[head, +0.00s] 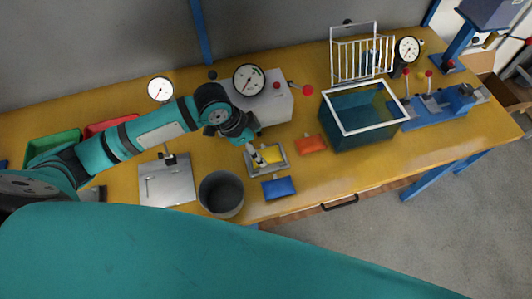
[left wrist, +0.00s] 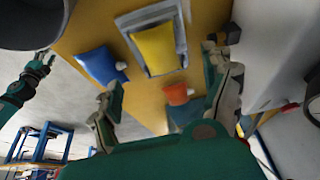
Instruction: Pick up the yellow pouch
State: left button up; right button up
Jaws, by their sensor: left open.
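The yellow pouch (head: 270,155) lies flat in a shallow grey tray (head: 285,168) near the front middle of the table. It also shows in the left wrist view (left wrist: 154,48). My left gripper (head: 257,156) is above the pouch's left part in the head view and partly covers it. In the left wrist view its fingers (left wrist: 163,80) are spread wide with nothing between them, and the pouch shows beyond them. What seems to be my right gripper (left wrist: 42,62) shows small at the left edge of that view, off the table; its jaws are too small to read.
A blue pouch (head: 278,187) lies in front of the tray, and an orange pouch (head: 311,144) lies to its right. A dark round bin (head: 221,195) stands at the left. A gauge box (head: 270,102) is behind the tray; a teal crate (head: 365,112) is farther right.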

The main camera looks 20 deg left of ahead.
aim_at(266, 154)
pick_arm(q)
jog(key=shift+x, duration=1)
jog(key=p+x, duration=0.1)
jog(key=x, duration=0.3)
jog(key=shift+w+d+f, duration=0.15)
jog(key=shift+f, duration=0.25)
jog(key=c, duration=0.8)
jog(key=shift+c, duration=0.9)
pick_arm(e)
jog(key=shift+w+a+r, duration=0.2)
jog(key=shift+w+r, duration=0.6)
jog(key=shift+w, duration=0.1)
pick_arm(q)
jog(key=shift+r, duration=0.1)
